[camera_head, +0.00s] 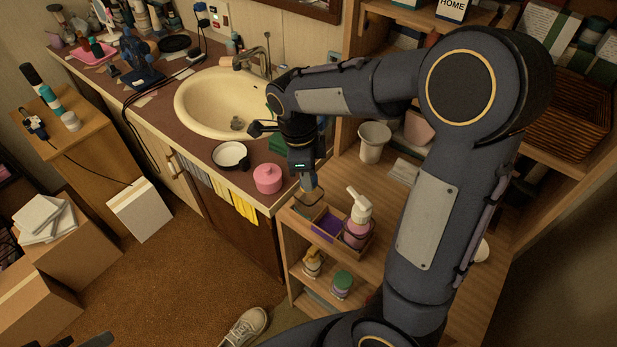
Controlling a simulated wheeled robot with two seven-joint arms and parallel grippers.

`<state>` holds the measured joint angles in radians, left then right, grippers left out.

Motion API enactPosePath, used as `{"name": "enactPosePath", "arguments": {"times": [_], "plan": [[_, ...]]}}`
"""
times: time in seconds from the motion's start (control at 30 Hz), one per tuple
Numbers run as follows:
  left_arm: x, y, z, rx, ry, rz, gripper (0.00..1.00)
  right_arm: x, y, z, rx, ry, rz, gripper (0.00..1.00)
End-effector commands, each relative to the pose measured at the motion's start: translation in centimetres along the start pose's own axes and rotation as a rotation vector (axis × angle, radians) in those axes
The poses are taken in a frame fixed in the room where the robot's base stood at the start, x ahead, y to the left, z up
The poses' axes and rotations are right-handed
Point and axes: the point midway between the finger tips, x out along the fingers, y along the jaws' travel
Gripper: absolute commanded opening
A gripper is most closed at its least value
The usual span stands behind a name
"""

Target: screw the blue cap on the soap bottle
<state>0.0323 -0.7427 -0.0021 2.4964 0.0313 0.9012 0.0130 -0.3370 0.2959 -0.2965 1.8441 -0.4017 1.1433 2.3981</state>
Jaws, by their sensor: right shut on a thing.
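My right gripper (308,175) points down over the left end of a small wooden caddy (326,238) at the shelf's front edge. It is shut on a small bluish-grey thing, apparently the blue cap (309,184), mostly hidden by the fingers. Just below, a pale bottle (309,199), apparently the soap bottle, stands in the caddy's left compartment. I cannot tell whether cap and bottle touch. A pink bottle with a white pump (358,217) stands upright in the right compartment. Dark parts at the bottom left edge may be my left gripper (84,341); its jaws are not clear.
A white cup (374,141) stands behind the caddy. My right arm hides part of the right shelves.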

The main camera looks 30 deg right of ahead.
Motion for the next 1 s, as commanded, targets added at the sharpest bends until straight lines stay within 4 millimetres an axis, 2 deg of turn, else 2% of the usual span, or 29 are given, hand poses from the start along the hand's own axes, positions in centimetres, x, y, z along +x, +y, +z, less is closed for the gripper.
{"name": "enactPosePath", "arguments": {"times": [0.13,0.5,0.8,1.0], "plan": [[-0.3,0.1,-0.1,0.000,0.000,0.000,0.36,0.0,0.0,0.0,0.138,0.000,0.017,0.13],[-0.3,0.1,-0.2,0.000,0.000,0.000,0.36,0.0,0.0,0.0,0.167,-0.001,0.021,0.13],[-1.6,0.7,-0.8,0.000,0.000,0.000,0.36,-0.1,-0.1,0.0,0.566,0.000,0.070,0.13],[-1.8,0.8,-0.9,0.000,0.000,0.000,0.36,0.2,-0.1,0.0,0.666,-0.002,0.083,0.13]]}}
